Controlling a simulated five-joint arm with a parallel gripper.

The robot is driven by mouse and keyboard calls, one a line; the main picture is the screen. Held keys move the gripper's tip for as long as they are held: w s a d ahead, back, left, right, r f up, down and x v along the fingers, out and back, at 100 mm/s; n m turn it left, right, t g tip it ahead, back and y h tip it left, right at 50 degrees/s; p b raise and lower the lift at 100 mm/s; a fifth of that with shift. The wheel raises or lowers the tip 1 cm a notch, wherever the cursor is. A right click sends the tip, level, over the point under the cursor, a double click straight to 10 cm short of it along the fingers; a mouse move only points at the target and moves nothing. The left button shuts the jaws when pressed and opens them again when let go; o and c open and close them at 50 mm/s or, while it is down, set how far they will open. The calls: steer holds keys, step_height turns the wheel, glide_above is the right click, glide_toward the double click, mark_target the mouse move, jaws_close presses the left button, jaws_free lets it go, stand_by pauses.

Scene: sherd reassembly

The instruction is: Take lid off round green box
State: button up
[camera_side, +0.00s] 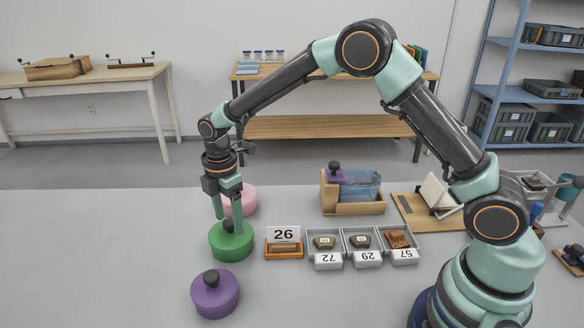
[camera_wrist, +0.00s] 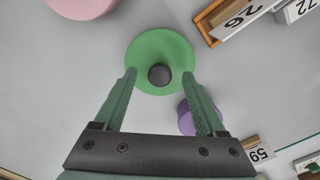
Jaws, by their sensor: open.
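The round green box (camera_side: 231,247) stands on the grey table in the side view, its green lid on top with a dark round knob. In the wrist view the green lid (camera_wrist: 160,48) fills the upper middle, with its dark knob (camera_wrist: 159,74) at the centre. My gripper (camera_side: 227,217) is open and points down over the green box. In the wrist view my gripper's fingers (camera_wrist: 160,76) stand on either side of the knob with gaps, apart from it. Whether the fingertips touch the lid I cannot tell.
A purple round box (camera_side: 215,296) stands in front and a pink one (camera_side: 242,199) behind. To the right are a wooden stand with card 26 (camera_side: 284,236) and grey trays (camera_side: 363,244) holding sherds. The table left of the green box is clear.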

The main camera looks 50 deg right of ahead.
steer(key=shift+f, duration=0.15)
jaws_close()
